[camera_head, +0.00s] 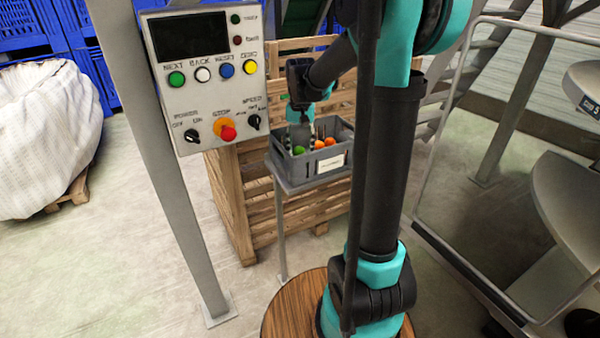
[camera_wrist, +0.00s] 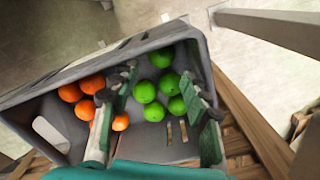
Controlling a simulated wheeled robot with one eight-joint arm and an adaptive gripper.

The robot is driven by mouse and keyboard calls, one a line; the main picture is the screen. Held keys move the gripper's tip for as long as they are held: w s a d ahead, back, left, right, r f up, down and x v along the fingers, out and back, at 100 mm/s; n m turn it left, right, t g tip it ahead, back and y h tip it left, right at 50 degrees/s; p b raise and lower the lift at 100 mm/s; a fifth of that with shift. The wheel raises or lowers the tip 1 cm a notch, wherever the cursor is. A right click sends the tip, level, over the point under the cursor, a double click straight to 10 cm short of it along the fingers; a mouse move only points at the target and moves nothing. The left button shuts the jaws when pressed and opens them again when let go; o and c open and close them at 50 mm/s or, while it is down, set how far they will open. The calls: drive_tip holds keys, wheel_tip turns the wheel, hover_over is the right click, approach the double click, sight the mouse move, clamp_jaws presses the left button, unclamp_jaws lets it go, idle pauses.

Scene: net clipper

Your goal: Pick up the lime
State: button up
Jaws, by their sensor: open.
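Several green limes lie in the right half of a grey crate, and one lime (camera_wrist: 154,111) is between my gripper's fingers in the wrist view. Other limes, such as the one at the crate's far wall (camera_wrist: 161,58), lie close by. My gripper (camera_wrist: 158,104) is open above the crate, with one finger between the oranges and the limes and the other at the right by the crate wall. In the head view my gripper (camera_head: 301,128) reaches down into the crate (camera_head: 322,167), where one lime (camera_head: 298,150) shows at the left. The fingertips' depth is hard to tell.
Several oranges (camera_wrist: 92,84) lie in the crate's left half, partly behind my left finger. The crate's walls (camera_wrist: 110,62) surround the fruit. The crate stands on a small table beside a wooden pallet box (camera_head: 235,200). A control panel (camera_head: 207,75) on a post stands at the left.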

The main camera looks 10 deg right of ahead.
drive_tip(key=shift+s+a+f, duration=0.1)
drive_tip(key=shift+s+f, duration=0.05)
drive_tip(key=shift+f, duration=1.95)
drive_tip(key=shift+s+a+f, duration=0.1)
drive_tip(key=shift+f, duration=1.95)
drive_tip(key=c, duration=0.8)
wheel_tip(320, 180, up, 20)
